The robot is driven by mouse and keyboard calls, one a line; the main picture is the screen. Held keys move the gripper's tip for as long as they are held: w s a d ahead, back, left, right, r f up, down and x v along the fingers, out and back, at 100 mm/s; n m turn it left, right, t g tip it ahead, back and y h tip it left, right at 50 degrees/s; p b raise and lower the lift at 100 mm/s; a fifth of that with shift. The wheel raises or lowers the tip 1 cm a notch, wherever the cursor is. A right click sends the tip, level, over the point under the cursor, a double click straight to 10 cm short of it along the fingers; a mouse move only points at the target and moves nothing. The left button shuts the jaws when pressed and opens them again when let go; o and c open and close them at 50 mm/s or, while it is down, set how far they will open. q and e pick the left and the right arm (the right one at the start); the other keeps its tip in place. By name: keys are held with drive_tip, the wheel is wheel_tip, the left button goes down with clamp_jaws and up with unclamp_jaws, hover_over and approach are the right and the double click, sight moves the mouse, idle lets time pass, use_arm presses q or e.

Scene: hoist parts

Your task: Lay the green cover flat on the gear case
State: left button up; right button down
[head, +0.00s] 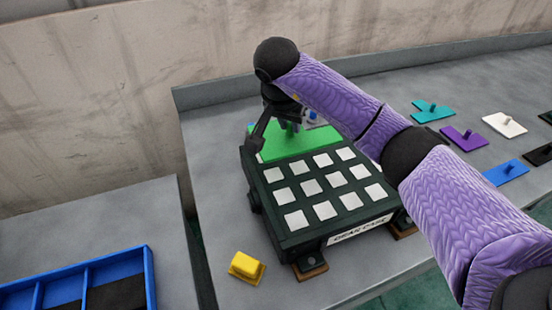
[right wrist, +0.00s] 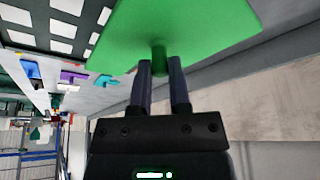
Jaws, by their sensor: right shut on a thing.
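The gear case (head: 305,243) is a dark green box with a "GEAR CASE" label and rows of white squares on top. The green cover (head: 298,144) is a flat plate with a knob, over the far part of the case top. My right gripper (head: 287,121) is above the cover, partly hidden by its own arm. In the right wrist view, the right gripper's fingers (right wrist: 160,66) are shut on the knob of the green cover (right wrist: 190,25). I cannot tell whether the cover touches the case. My left gripper is not in view.
A yellow block (head: 247,267) lies left of the case. A blue divided tray (head: 150,275) stands at lower left, across a gap between tables. At right lie teal (head: 430,111), purple (head: 463,138), white (head: 504,124) and blue (head: 505,173) knobbed plates. A wall stands behind.

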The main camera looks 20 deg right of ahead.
sight(288, 142)
wheel_tip(288, 142, down, 6)
drive_tip(key=shift+d+f+b, duration=0.15)
drive_tip(key=shift+f+b, duration=0.1)
drive_tip(key=shift+b, duration=0.45)
drive_tip(key=shift+f, duration=0.2)
drive_tip(key=shift+r, duration=0.1)
drive_tip(key=c, duration=0.6)
unclamp_jaws()
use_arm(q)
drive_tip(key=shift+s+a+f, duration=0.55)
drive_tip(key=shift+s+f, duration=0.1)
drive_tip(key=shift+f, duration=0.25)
